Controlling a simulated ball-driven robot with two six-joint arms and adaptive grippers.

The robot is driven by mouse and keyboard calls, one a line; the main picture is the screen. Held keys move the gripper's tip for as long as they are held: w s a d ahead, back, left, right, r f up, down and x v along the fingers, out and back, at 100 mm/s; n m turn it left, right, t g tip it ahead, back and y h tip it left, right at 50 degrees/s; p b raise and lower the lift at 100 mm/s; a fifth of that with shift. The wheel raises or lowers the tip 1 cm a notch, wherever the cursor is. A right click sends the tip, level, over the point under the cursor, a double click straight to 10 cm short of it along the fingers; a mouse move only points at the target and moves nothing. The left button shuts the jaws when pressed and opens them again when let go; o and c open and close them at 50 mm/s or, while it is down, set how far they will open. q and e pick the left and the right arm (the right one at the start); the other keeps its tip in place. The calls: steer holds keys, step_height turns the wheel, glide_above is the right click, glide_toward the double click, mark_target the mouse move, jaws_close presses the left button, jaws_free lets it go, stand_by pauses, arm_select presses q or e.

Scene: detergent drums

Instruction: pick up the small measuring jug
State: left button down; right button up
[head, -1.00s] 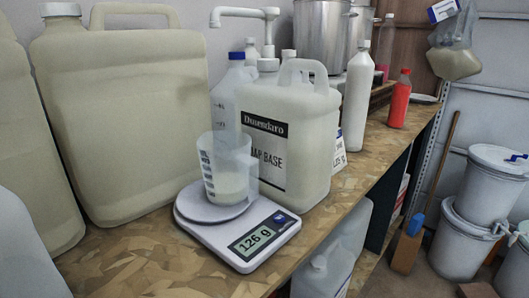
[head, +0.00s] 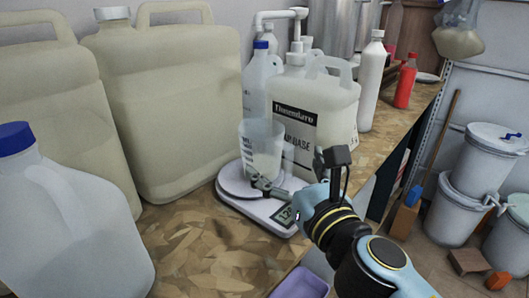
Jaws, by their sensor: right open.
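The small measuring jug (head: 260,145) is clear plastic with dark graduation marks and some pale contents low inside. It stands upright on the round plate of a white digital scale (head: 236,192). My right gripper (head: 264,185) reaches in from the lower right over the scale, its fingers low beside the front of the jug. It is open. I cannot tell whether a finger touches the jug. My gripper and wrist hide part of the scale's display. My left gripper is not in view.
A white labelled jerrycan (head: 335,112) stands close behind the jug to the right. Large beige canisters (head: 175,100) fill the back left, and a translucent blue-capped jug (head: 60,220) stands at the front left. Bare chipboard worktop (head: 205,250) lies in front of the scale.

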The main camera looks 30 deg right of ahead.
mark_target(270, 143)
steer(key=w, duration=0.3)
steer(key=w+p, duration=0.1)
steer(key=shift+w+d+r, duration=0.1)
steer(key=shift+w+d, duration=0.1)
steer(key=shift+d, duration=0.15)
steer(key=w, duration=0.4)
steer(key=w+d, duration=0.1)
steer(key=shift+w+p, duration=0.35)
steer(key=shift+w, duration=0.05)
steer(key=shift+s, duration=0.1)
steer(key=shift+c, duration=0.3)
steer(key=c, duration=1.3)
steer(key=shift+o, duration=0.2)
